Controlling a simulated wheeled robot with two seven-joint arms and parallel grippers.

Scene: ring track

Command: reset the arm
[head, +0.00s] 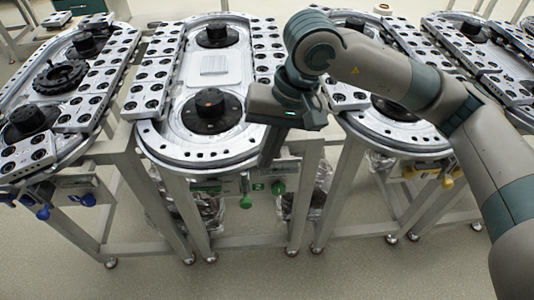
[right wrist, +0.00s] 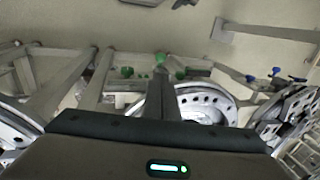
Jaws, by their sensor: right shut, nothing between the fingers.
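My right arm reaches in from the right of the head view, bent at the elbow. My right gripper (head: 269,150) hangs down in front of the middle ring track (head: 190,158), over its front right edge. Its fingers are together and hold nothing. In the right wrist view the closed fingers (right wrist: 161,88) point away from the gripper body, with a green knob just past their tips. My left arm and gripper do not show in the head view.
Another ring track (head: 60,145) stands to the left, and one (head: 400,140) lies partly behind my right arm. Metal legs and green knobs (head: 245,202) are below the middle track. Blue knobs (head: 43,213) are at the left. The floor (head: 250,272) in front is clear.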

